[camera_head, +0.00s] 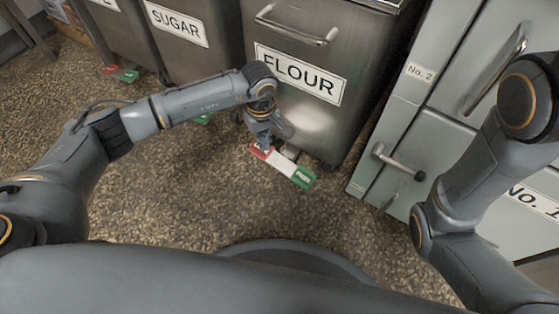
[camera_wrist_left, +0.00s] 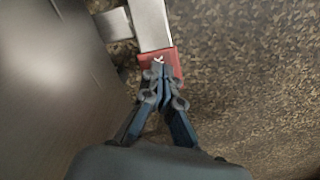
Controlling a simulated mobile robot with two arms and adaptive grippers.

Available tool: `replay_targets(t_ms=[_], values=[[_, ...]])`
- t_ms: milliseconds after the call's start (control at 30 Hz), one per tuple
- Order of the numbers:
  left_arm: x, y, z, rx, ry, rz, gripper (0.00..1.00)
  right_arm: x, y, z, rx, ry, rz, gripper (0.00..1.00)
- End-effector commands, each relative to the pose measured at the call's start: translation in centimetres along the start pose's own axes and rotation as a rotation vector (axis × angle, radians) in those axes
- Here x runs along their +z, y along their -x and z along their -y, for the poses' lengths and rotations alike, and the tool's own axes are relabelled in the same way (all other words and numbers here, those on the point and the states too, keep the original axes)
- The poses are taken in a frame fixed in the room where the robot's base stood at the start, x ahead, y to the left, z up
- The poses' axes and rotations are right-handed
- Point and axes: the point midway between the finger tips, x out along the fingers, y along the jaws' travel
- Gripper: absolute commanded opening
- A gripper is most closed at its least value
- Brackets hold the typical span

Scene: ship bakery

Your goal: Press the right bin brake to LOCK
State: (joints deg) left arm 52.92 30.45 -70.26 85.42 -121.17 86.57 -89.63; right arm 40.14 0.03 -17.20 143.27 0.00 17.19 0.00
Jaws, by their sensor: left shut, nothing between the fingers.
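The right bin (camera_head: 330,110) is a metal bin labelled FLOUR. Its brake pedal (camera_head: 284,167) sticks out low at the front, with a red end on the left, a white middle and a green end on the right. In the left wrist view the red end of the pedal (camera_wrist_left: 174,56) and its pale middle show. My left gripper (camera_head: 265,146) points down at the red end; it is shut and empty. In the left wrist view its fingertips (camera_wrist_left: 160,70) overlap the red end; I cannot tell if they touch. My right gripper is out of view.
A SUGAR bin (camera_head: 190,60) stands left of the flour bin, with a green pedal end (camera_head: 203,119) partly behind my arm. Grey cabinets with handles (camera_head: 398,162) stand close on the right. The speckled floor in front is clear.

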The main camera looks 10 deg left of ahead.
Motion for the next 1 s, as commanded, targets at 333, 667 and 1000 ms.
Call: replay_targets(t_ms=[333, 667, 1000], values=[[0.0, -0.6, 0.0, 0.0, 0.0, 0.0, 0.0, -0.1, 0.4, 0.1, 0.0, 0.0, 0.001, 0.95], [0.0, -1.1, 0.0, 0.0, 0.0, 0.0, 0.0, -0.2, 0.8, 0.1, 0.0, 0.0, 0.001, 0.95], [0.0, -1.6, 0.0, 0.0, 0.0, 0.0, 0.0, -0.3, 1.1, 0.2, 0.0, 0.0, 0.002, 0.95]])
